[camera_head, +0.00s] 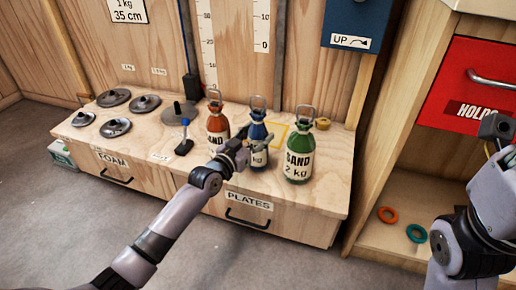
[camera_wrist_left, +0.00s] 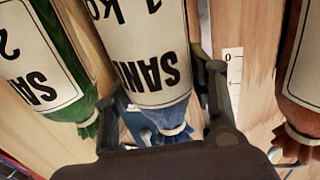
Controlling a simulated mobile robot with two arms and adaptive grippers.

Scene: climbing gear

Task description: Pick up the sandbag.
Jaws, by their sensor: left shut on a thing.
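A blue sandbag (camera_head: 257,132) with a white label and a metal top ring stands between an orange-red sandbag (camera_head: 217,124) and a green sandbag (camera_head: 299,150) on the wooden bench. My left gripper (camera_head: 250,150) is shut on the blue sandbag. In the left wrist view the blue sandbag (camera_wrist_left: 172,113) is upside down between my two fingers (camera_wrist_left: 168,105), its label reading 1 kg SAND. The gripper hides part of it, and I cannot tell whether its base touches the bench. My right arm is at the right edge; its gripper fingers are not discernible.
The wooden bench (camera_head: 170,160) has drawers marked FOAM and PLATES. Several grey plates (camera_head: 115,97) lie at its left, beside a small black-and-blue stand (camera_head: 184,146). A shelf at right holds orange (camera_head: 388,215) and teal rings (camera_head: 416,233).

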